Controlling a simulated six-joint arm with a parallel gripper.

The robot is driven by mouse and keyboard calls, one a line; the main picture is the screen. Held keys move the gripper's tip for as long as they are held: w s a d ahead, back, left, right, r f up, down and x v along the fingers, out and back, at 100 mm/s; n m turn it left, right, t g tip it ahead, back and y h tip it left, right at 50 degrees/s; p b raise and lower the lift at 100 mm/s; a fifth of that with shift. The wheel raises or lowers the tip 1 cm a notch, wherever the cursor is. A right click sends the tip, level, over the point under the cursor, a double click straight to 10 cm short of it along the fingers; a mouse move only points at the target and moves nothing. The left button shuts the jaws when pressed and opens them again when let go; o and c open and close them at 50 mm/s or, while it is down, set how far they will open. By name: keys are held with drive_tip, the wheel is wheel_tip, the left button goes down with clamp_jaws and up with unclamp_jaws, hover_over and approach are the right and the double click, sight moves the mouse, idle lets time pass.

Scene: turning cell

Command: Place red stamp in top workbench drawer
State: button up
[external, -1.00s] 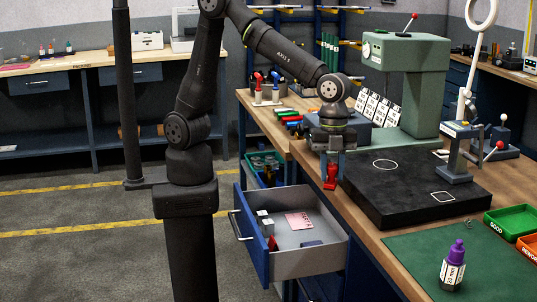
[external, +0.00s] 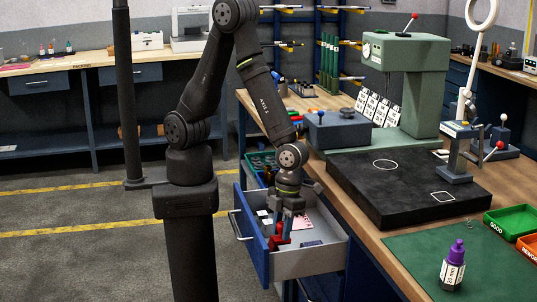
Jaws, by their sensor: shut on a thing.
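The top workbench drawer (external: 318,262) is pulled open, with its blue front to the left and grey inside showing. My gripper (external: 285,218) points down into the drawer, shut on the red stamp (external: 286,229). The stamp is low within the drawer's outline, partly hidden by the fingers. Whether its base touches the drawer floor cannot be told. Another small red item (external: 273,242) lies close to it, and the two overlap in this view.
The drawer also holds a pink card (external: 303,226), small pale boxes and a dark flat piece (external: 311,244). The workbench edge and a black surface plate (external: 400,190) are to the right. A purple-capped bottle (external: 453,265) stands on the green mat (external: 405,255).

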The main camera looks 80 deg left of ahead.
drive_tip(key=shift+f, duration=3.85)
drive_tip(key=shift+f, duration=0.1)
drive_tip(key=o, duration=1.1)
drive_tip(key=shift+c, duration=0.2)
drive_tip(key=r, duration=0.4)
drive_tip(key=w+r, duration=0.1)
drive_tip(key=r, duration=0.7)
drive_tip(key=shift+w+a, duration=0.4)
drive_tip(key=shift+f, duration=0.1)
